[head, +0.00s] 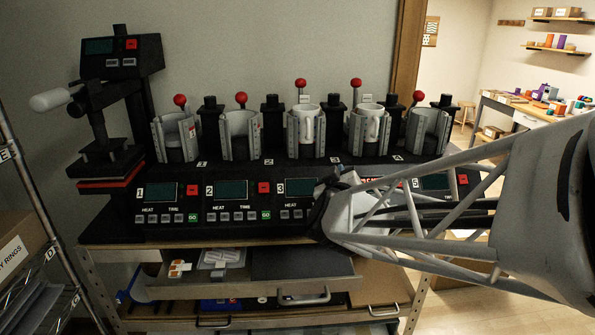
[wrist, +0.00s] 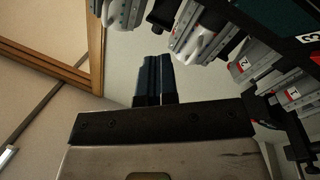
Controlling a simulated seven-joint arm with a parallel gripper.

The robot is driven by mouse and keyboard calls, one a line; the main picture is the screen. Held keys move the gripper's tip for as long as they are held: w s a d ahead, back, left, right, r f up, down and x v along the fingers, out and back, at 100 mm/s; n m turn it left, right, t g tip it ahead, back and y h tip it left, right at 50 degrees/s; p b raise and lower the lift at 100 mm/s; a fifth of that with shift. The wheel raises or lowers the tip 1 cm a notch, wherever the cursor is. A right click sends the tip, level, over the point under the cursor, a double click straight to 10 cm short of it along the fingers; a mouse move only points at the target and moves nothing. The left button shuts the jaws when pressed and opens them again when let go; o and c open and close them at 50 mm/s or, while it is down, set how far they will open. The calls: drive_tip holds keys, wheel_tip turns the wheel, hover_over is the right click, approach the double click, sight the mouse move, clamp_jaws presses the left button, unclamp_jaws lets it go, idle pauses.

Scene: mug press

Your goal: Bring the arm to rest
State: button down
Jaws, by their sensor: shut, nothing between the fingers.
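My gripper (wrist: 154,62) shows in the wrist view as two dark fingers side by side, shut with nothing between them. In the head view my arm reaches in from the right as a pale lattice link. Its end is in front of the mug press (head: 235,185), over the right part of the control panel, and the fingers are hard to make out there. White mugs (head: 308,125) (head: 368,128) stand in the third and fourth clamps from the left. In the wrist view the clamps and mugs appear above and to the right of the fingers.
A heat press (head: 112,160) stands left of the mug press. Red-knobbed levers (head: 301,83) rise behind the clamps. An open drawer (head: 300,265) juts out below. A wire shelf (head: 35,220) is at the left edge. A workbench (head: 515,110) stands far back right.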

idle(0.4)
drive_tip(key=s+d+f+m+g+y, duration=0.1)
drive_tip(key=s+g, duration=0.4)
drive_tip(key=s, duration=0.5)
drive_tip(key=s+d+f+m+g+y, duration=0.1)
drive_tip(key=s+f+g, duration=0.2)
drive_tip(key=s, duration=0.6)
drive_tip(key=s+d+f+m+g+y, duration=0.1)
drive_tip(key=s+f+m+g, duration=0.1)
drive_tip(key=s+g, duration=0.5)
drive_tip(key=s, duration=0.3)
drive_tip(key=shift+s+d+f+y, duration=0.3)
drive_tip(key=shift+s+f+y, duration=0.05)
drive_tip(key=shift+y, duration=0.05)
